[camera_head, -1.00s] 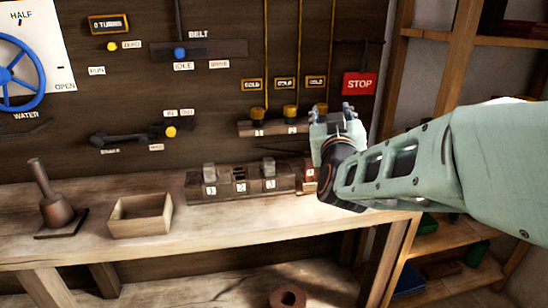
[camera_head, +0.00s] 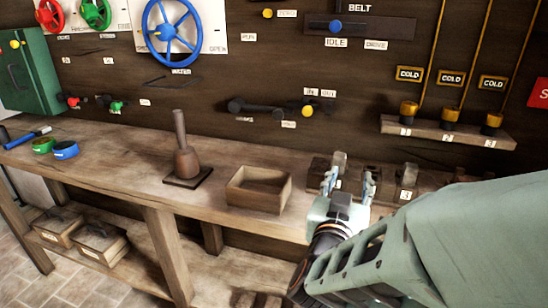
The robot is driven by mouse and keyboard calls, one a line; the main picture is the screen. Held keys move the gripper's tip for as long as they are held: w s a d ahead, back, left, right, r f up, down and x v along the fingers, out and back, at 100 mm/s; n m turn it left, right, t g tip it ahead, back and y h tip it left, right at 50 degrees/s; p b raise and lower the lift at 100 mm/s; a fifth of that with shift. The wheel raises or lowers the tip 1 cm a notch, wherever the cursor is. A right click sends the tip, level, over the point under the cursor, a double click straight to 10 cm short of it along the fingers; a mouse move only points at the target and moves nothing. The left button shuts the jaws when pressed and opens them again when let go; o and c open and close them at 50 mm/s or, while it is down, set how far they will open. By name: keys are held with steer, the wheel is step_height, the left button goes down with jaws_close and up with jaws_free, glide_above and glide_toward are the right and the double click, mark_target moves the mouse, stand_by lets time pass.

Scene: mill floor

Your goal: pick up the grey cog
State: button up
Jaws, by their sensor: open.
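I cannot make out a grey cog for certain in this view. My gripper (camera_head: 349,187) is open, its two fingers apart and pointing away from me over the back of the workbench (camera_head: 130,168). It appears empty. Just beyond the fingers is a dark numbered rack (camera_head: 376,180) with grey blocks standing in it. One block (camera_head: 340,158) shows by the fingers and another (camera_head: 409,173) stands to the right above the label 3. My gripper and arm hide the middle of the rack and the bench to the right.
Green (camera_head: 43,145) and blue (camera_head: 65,150) rings lie at the far left. Levers and a blue wheel (camera_head: 173,27) project from the wall. Bare bench lies between.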

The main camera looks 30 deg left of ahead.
mark_target(339, 159)
steer(key=shift+n+y, duration=0.3)
steer(key=shift+y, duration=0.5)
steer(key=w+a, duration=0.1)
steer(key=w, duration=0.1)
steer(key=w+a+r+b, duration=0.1)
steer(key=w+a, duration=0.2)
steer(key=w, duration=0.1)
steer(key=shift+a+r+b, duration=0.2)
steer(key=shift+a+b, duration=0.15)
steer(key=shift+d, duration=0.1)
steer(key=shift+d, duration=0.1)
steer(key=c, duration=1)
steer(key=shift+c, duration=0.2)
